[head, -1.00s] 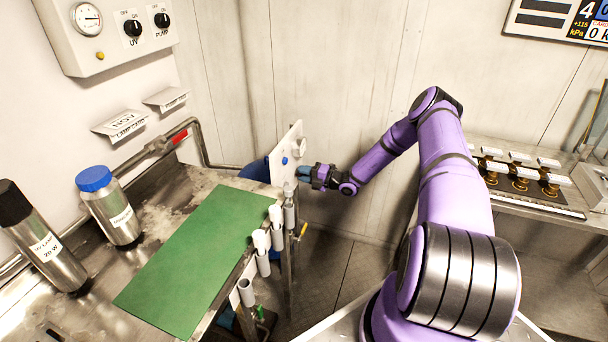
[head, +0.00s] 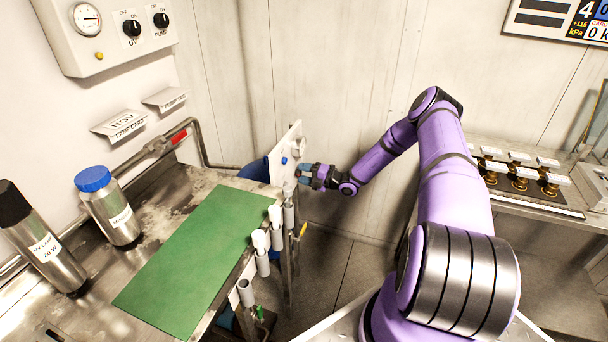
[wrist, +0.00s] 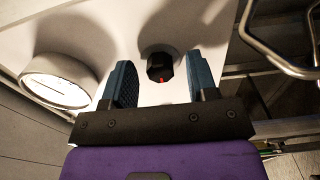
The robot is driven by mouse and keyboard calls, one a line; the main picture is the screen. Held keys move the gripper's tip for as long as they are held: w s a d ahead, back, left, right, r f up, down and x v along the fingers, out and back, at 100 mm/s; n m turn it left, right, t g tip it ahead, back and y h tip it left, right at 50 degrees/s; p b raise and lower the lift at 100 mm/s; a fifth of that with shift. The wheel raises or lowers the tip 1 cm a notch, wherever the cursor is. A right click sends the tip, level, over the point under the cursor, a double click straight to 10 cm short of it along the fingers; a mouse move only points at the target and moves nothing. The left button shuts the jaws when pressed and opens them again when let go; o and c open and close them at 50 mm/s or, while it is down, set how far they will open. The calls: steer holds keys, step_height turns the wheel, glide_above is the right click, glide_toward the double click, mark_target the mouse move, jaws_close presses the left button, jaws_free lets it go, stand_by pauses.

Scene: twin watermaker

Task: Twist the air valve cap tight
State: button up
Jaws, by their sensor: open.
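My gripper (wrist: 158,85) is open, with one blue ribbed finger to each side of the cap. The cap shows in the gap, near the fingertips, and I cannot see either finger touching it. In the head view my gripper (head: 302,173) is at the white upright panel (head: 294,138) at the bench's end. The cap cannot be made out there.
A white round fitting (wrist: 60,82) stands left of my fingers. A bent metal pipe (wrist: 272,45) is at the upper right. White-topped tubes (head: 262,240) line the edge by the green mat (head: 192,258). A blue-lidded bottle (head: 108,205) stands on the bench.

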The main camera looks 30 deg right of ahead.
steer(key=v, duration=1)
steer(key=shift+s+d, duration=0.25)
steer(key=shift+s, duration=0.05)
